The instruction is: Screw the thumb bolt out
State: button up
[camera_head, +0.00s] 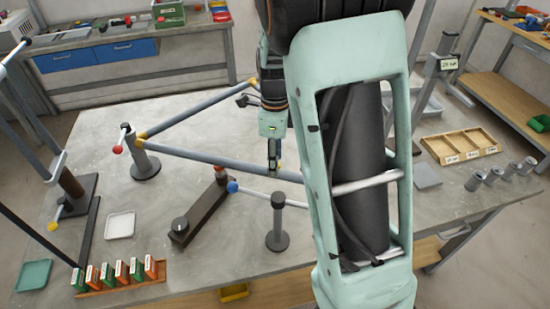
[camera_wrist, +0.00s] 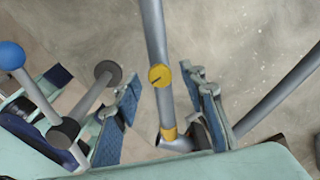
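In the wrist view, a yellow round knob with a dark line across its face, likely the thumb bolt (camera_wrist: 160,76), sits on a grey tube (camera_wrist: 155,35). A yellow collar (camera_wrist: 169,134) is lower on that tube. My gripper (camera_wrist: 162,80) is open, with one blue-padded finger on each side of the knob and visible gaps. How far the knob lies beyond the fingertips is hard to tell. In the head view, my gripper (camera_head: 274,158) points down over the frame of grey tubes (camera_head: 215,160). My arm hides the frame's right part.
A wooden tray (camera_head: 460,146) and several small cylinders (camera_head: 494,177) are at right.

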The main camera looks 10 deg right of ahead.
grip_shut()
